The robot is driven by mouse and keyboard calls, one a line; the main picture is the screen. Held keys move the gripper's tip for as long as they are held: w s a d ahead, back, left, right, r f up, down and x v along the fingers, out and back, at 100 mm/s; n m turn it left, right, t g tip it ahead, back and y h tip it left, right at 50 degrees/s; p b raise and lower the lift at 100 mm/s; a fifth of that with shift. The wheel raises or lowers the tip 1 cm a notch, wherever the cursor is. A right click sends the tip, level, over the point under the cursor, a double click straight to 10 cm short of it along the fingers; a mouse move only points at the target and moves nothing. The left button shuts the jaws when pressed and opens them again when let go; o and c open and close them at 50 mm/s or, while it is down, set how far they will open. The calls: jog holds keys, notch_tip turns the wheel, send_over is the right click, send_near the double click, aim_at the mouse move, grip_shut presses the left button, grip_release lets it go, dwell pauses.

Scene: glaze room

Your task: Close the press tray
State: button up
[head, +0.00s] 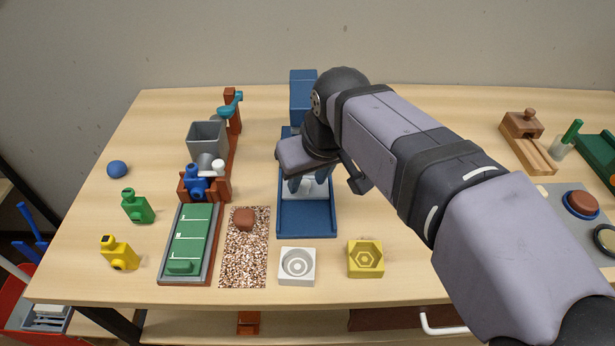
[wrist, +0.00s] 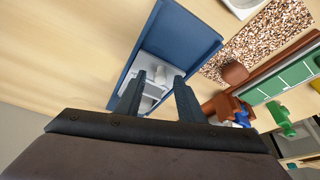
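A pale grey-white block (head: 318,189) sits at the inner end of the tray, partly covered by my fingers. My gripper (head: 308,184) points down over that inner end. In the wrist view my gripper (wrist: 158,76) has its fingers apart, with the pale block seen between them. I cannot tell whether the fingers touch it.
A white mould (head: 297,266) and a yellow mould (head: 365,259) stand just in front of the tray. A speckled strip (head: 243,265) with a brown lump (head: 245,219) lies at its left, beside a green board (head: 190,238). Bare table lies right of the tray.

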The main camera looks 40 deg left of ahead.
jog(key=shift+f, duration=0.1)
jog(key=shift+c, duration=0.3)
grip_shut()
jog(key=shift+w+a+r+p, duration=0.2)
jog(key=shift+w+a+p, duration=0.1)
jog(key=shift+p, duration=0.2)
jog(key=shift+w+a+p, duration=1.05)
jog(key=shift+a+p, duration=0.05)
jog(key=shift+p, duration=0.3)
jog(key=shift+o, duration=0.3)
grip_release()
jog(key=shift+w+a+f, duration=0.1)
jog(key=shift+f, duration=0.05)
jog(key=v, duration=0.7)
jog(key=shift+d, duration=0.2)
